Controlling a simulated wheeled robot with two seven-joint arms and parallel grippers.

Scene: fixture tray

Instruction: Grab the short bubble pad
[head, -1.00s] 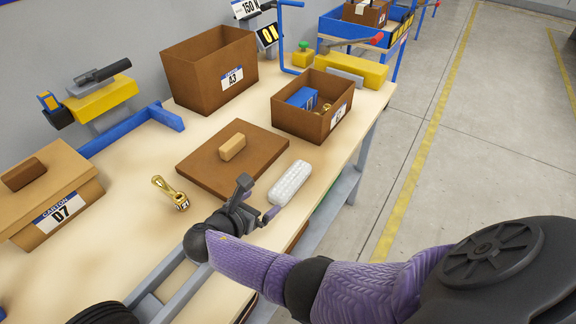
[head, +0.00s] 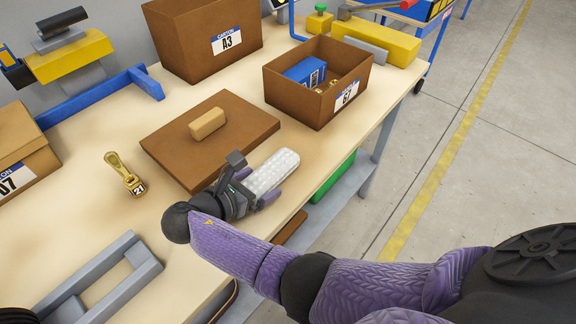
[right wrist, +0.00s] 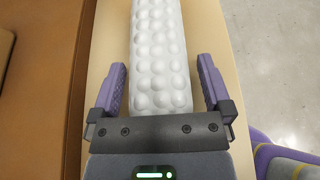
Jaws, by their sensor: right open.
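The short bubble pad (head: 271,172) is a white, bumpy block lying on the table near its right edge, beside the brown lid. In the right wrist view the pad (right wrist: 158,50) lies between the two purple fingers, with a gap on each side. My right gripper (head: 256,186) is open around the pad's near end; it also shows in the right wrist view (right wrist: 162,88). My left gripper is not in view.
A brown lid with a tan handle (head: 208,123) lies left of the pad. An open brown carton (head: 290,98) with a blue box inside stands behind it. A brass part (head: 124,174) and a grey frame (head: 95,283) are to the left. The table's right edge is close.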

